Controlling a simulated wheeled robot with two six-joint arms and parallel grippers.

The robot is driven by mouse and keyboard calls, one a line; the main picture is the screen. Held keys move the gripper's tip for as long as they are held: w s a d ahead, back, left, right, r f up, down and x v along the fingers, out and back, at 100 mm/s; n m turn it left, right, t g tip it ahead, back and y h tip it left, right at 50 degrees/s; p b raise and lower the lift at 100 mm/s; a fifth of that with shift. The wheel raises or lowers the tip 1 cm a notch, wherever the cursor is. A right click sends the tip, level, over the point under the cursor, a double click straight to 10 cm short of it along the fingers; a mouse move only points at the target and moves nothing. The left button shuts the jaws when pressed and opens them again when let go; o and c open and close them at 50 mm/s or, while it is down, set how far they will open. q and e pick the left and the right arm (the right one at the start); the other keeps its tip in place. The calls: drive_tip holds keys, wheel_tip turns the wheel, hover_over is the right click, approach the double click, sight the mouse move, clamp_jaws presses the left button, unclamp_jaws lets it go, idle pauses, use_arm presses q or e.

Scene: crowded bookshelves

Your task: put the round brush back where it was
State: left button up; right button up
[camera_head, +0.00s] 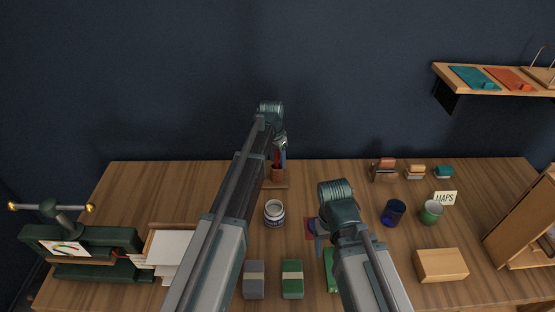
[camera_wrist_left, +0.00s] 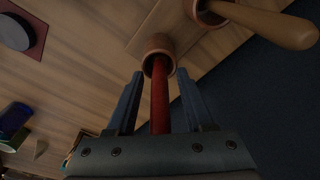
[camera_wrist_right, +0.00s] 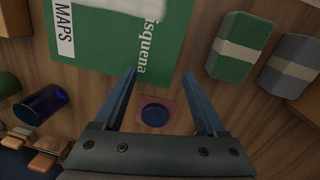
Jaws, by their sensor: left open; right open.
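A red handle (camera_wrist_left: 160,98) stands in a small brown cup (camera_wrist_left: 158,45) in the left wrist view; it also shows in the head view (camera_head: 276,158). No bristles show, so I cannot tell whether it is the round brush. My left gripper (camera_wrist_left: 160,75) is open, with its fingers apart on either side of the red handle. A second cup (camera_wrist_left: 205,15) beside it holds a thick wooden handle (camera_wrist_left: 265,22). My right gripper (camera_wrist_right: 158,73) is open and empty, above a dark blue round thing (camera_wrist_right: 155,115) on a small red mat (camera_wrist_right: 172,106).
A white and blue jar (camera_head: 274,212) stands between my arms. A green book (camera_wrist_right: 125,40), grey box (camera_head: 253,280) and green box (camera_head: 292,279) are near the front. A blue cup (camera_head: 394,212), green cup (camera_head: 431,212) and wooden box (camera_head: 441,265) are at right.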

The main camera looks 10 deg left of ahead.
use_arm(q)
wheel_tip(320, 180, up, 12)
drive_tip(key=s+p, duration=0.1)
drive_tip(key=p, duration=1.1)
drive_tip(key=s+d+n, duration=0.1)
drive_tip(key=s+d, duration=0.2)
drive_tip(key=s, duration=0.7)
drive_tip(key=s+d+n+g+y, duration=0.1)
drive_tip(key=s+d, duration=0.2)
drive_tip(key=s, duration=0.7)
drive_tip(key=s+d+n+y, duration=0.1)
drive_tip(key=s+d, duration=0.2)
drive_tip(key=s, duration=0.8)
use_arm(e)
wheel_tip(320, 180, up, 12)
use_arm(q)
drive_tip(key=shift+w, duration=0.1)
use_arm(e)
wheel_tip(320, 180, down, 10)
drive_tip(key=b, duration=0.9)
drive_tip(key=shift+r+b, duration=0.15)
drive_tip(key=shift+b, duration=0.25)
use_arm(q)
wheel_tip(320, 180, down, 9)
drive_tip(key=shift+f, duration=0.15)
use_arm(e)
drive_tip(key=shift+r, duration=0.2)
